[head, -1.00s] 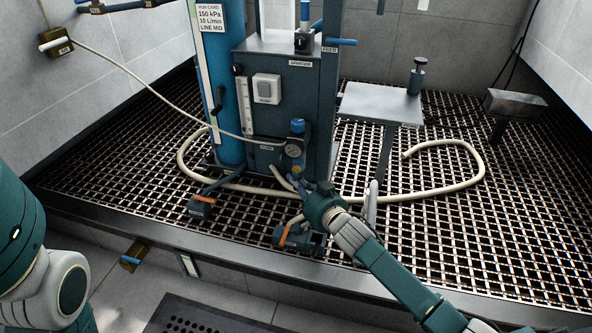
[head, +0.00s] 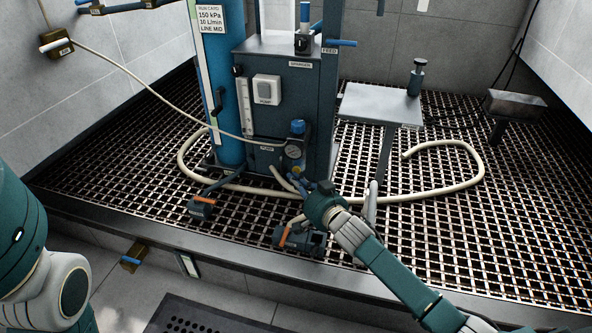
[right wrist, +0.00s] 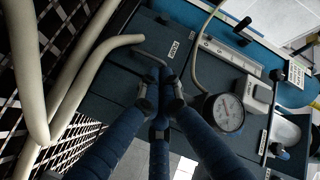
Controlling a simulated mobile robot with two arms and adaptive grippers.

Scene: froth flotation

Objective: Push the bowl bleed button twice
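I cannot make out the bowl bleed button in either view. The pressure regulator has a blue cap (head: 298,126) and a round dial gauge (head: 292,152). It stands at the front of the blue machine, with its lower part close behind my right fingers. My right gripper (head: 299,184) reaches in from the lower right to just below the regulator. In the right wrist view its dark-tipped fingers (right wrist: 160,88) are drawn together with nothing visible between them, and the gauge (right wrist: 225,112) is right of the tips. Whether they touch anything is unclear. My left gripper is out of view.
A cream hose (head: 245,188) loops over the metal grating. A small grey table (head: 378,104) with a bottle (head: 417,76) stands to the right.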

